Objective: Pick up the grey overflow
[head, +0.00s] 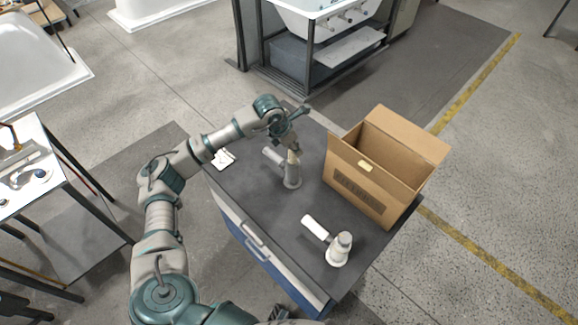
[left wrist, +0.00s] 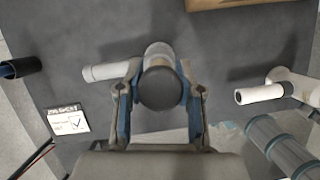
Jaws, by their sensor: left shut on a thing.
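The grey overflow (head: 291,177) stands on the dark tabletop, with its side tube pointing to the upper left. My left gripper (head: 294,153) is over its top and shut on it. In the left wrist view, the fingers of my left gripper (left wrist: 161,92) sit on both sides of its dark round top, and its pale side tube (left wrist: 101,72) sticks out to the left. The underside of the grey overflow is hidden in that view. My right gripper is not clearly in view.
A white overflow (head: 338,250) stands nearer the front of the table (head: 262,212). An open cardboard box (head: 352,190) is to the right. A white card with a check mark (head: 222,159) lies at the left edge. Bare tabletop lies between the two overflows.

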